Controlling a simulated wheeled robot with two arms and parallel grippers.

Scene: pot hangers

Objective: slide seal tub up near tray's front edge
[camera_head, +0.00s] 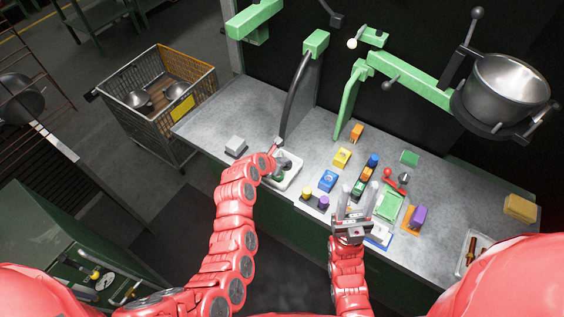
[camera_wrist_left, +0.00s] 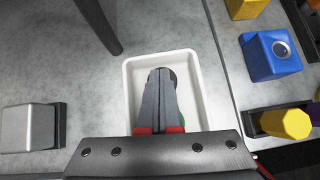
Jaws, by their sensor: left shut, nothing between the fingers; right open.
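A white tray (camera_head: 292,173) sits on the grey bench, left of the coloured parts; it also shows in the left wrist view (camera_wrist_left: 204,95). In it is a dark round item with a little green (camera_wrist_left: 172,75), which may be the seal tub. My left gripper (camera_head: 279,163) is over the tray. In the left wrist view its fingers (camera_wrist_left: 161,74) are together with nothing between them and cover most of the item; I cannot tell whether they touch it. My right gripper (camera_head: 354,200) is open and empty, over the front of the bench near a green tray (camera_head: 389,205).
A grey block (camera_head: 235,146) lies left of the white tray. A dark curved post (camera_head: 297,90) rises behind it. Blue (camera_head: 327,180) and yellow (camera_head: 342,157) blocks stand to its right. A steel pot (camera_head: 506,88) hangs at the upper right. A wire cart (camera_head: 158,95) stands beyond the bench's left end.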

